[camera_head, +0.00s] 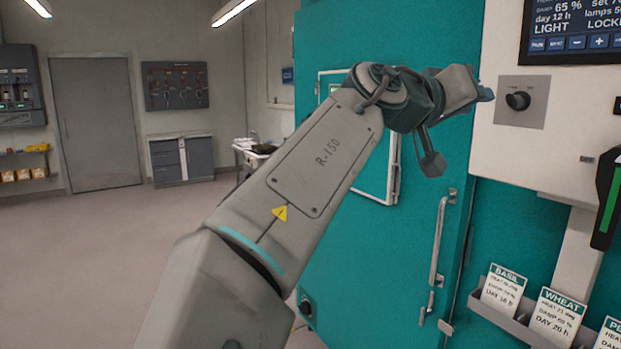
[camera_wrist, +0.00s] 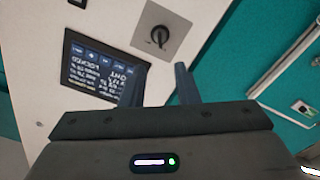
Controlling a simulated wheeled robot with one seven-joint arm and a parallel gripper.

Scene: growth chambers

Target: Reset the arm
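My arm (camera_head: 315,165) reaches up and to the right across the teal chamber door. My gripper (camera_head: 487,93) is at its end, left of a black knob (camera_head: 518,100) on the white control panel. In the wrist view my gripper (camera_wrist: 157,80) shows two dark fingers spread apart with nothing seen between them. The knob also shows in the wrist view (camera_wrist: 158,37), beyond the fingertips and apart from them in the picture. The exact distance to the panel cannot be told.
A lit screen (camera_head: 570,42) is above the knob. The teal door (camera_head: 340,270) has a long vertical handle (camera_head: 438,245). A rack holds label cards (camera_head: 555,315) at the lower right. A green-and-black device (camera_head: 607,200) is at the right edge. Open floor (camera_head: 100,270) lies to the left.

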